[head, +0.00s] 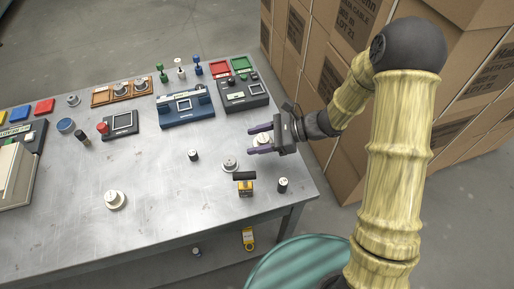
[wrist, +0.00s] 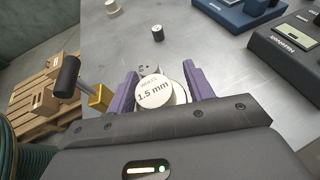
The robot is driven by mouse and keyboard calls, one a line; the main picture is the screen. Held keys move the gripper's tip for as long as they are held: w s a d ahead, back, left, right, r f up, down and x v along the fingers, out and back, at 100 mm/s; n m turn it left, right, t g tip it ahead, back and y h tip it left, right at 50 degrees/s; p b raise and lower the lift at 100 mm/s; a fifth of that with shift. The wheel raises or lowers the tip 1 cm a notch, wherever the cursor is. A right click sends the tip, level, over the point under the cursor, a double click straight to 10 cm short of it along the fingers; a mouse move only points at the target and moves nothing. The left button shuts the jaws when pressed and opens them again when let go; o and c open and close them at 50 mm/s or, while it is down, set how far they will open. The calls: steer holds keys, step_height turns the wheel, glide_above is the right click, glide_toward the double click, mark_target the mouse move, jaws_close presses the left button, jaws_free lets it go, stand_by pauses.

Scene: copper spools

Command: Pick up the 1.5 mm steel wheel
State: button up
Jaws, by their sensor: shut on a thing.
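The 1.5 mm steel wheel (head: 263,138) is between the purple fingers of my gripper (head: 249,142) in the head view, at the right side of the table. In the wrist view, the wheel (wrist: 155,93) shows its round white top with the "1.5 mm" label up, and a grey flange partly shows behind it. The fingers of my gripper (wrist: 160,76) are shut on it from both sides. Its lower part is hidden, and I cannot tell how far it is above the table.
Another spool (head: 229,165), a yellow-and-black tool (head: 244,184) and a dark cylinder (head: 283,184) stand near my gripper. A larger pale spool (head: 115,200) is at the front left. Grey (head: 243,95) and blue (head: 185,107) devices sit behind. The front middle of the table is clear.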

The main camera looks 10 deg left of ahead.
mark_target(258, 136)
steer(key=shift+r, duration=1.7)
